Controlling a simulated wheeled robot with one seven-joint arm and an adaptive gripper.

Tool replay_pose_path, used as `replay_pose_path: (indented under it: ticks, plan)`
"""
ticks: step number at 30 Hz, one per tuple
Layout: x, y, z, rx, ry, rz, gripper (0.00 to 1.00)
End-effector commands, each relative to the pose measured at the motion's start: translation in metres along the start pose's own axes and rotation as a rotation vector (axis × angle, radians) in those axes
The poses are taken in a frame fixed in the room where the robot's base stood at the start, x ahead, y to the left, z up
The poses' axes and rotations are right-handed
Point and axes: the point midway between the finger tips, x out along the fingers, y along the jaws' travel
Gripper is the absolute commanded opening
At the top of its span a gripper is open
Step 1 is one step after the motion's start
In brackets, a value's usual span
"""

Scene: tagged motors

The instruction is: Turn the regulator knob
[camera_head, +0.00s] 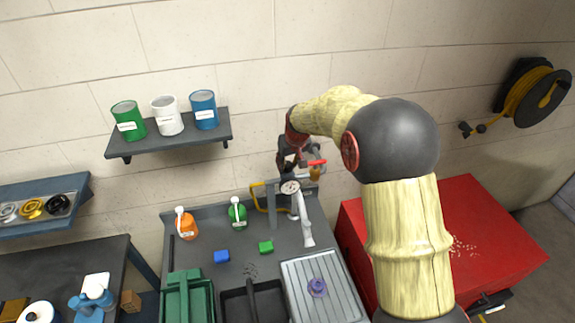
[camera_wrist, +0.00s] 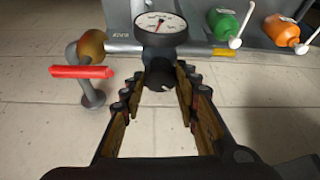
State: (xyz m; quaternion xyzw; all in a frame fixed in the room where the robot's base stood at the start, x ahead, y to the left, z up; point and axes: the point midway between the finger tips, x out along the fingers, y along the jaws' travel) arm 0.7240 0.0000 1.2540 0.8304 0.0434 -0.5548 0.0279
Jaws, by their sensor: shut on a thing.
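The regulator's white-faced gauge (camera_wrist: 160,23) shows at the top middle of the wrist view, and in the head view the gauge (camera_head: 290,187) is above the dark bench. In the head view my gripper (camera_head: 288,163) is near the wall, close to the gauge. The knob cannot be made out there.
A red-handled valve (camera_wrist: 82,72) on a grey pipe stands close left of my fingers in the wrist view. Green (camera_head: 237,213) and orange (camera_head: 186,224) bottles stand on the bench. A red cabinet (camera_head: 490,230) is at the right. A shelf (camera_head: 170,142) holds three cans.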

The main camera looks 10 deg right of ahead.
Motion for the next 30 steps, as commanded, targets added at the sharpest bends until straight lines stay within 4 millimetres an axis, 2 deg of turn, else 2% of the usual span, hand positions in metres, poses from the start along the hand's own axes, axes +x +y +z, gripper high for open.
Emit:
replay_pose_path:
  ticks: [18, 30]
  plan:
    - [0.0030, 0.0042, -0.0013, -0.504, 0.003, -0.207, 0.06]
    - [0.0010, 0.0046, -0.0021, -0.671, 0.001, -0.275, 0.06]
